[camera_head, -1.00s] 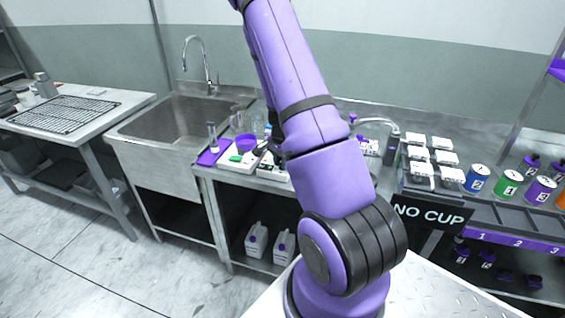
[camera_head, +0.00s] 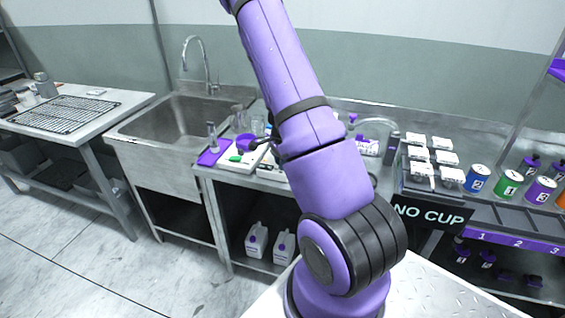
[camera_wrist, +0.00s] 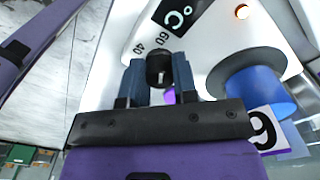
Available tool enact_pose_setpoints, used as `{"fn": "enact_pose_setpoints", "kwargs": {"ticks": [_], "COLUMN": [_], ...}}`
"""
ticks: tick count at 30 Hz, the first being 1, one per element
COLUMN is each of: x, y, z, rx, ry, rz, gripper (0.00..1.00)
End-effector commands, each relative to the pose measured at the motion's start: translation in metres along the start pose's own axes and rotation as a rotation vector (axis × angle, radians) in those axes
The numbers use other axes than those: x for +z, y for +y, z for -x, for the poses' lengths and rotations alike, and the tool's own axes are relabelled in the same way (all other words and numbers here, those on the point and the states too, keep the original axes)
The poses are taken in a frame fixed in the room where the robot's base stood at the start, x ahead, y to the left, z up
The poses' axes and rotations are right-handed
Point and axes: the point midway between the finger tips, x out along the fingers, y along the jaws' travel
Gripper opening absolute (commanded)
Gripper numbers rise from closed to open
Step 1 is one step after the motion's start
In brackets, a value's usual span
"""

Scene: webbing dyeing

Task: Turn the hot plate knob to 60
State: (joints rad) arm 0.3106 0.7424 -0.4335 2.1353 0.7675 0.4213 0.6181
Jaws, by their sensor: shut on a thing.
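The hot plate shows as a white body in the wrist view (camera_wrist: 115,52), with a black display panel marked °C and the dial numbers 40 and 60 printed beside its knob. The black hot plate knob (camera_wrist: 157,78) stands between the two blue-grey fingers of my gripper (camera_wrist: 159,66), which is shut on it. A pale mark shows on the knob, but its exact setting is hard to read. In the head view the white hot plate (camera_head: 262,160) is on the counter, partly hidden by my arm.
An orange light (camera_wrist: 241,12) glows on the white body. A blue cylindrical vessel (camera_wrist: 262,92) with a numbered label stands close right of my gripper. In the head view, a purple tray (camera_head: 210,158) lies to the left, near the sink (camera_head: 170,120).

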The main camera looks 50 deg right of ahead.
Motion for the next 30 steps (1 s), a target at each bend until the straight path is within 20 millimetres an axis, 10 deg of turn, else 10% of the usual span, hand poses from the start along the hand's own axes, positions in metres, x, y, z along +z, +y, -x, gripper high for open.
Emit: {"fn": "enact_pose_setpoints", "kwargs": {"ticks": [5,6,9,20,30], "x": [0.001,0.001,0.0,0.0,0.001], "y": [0.0,0.0,0.0,-0.001,-0.001], "z": [0.0,0.0,0.0,0.004,0.058], "rx": [0.0,0.0,0.0,-0.001,-0.004], "ry": [-0.001,-0.001,-0.001,0.0,0.0], "rz": [0.0,0.0,0.0,0.002,0.003], "gripper": [0.03,0.29,0.52,0.52,0.52]}}
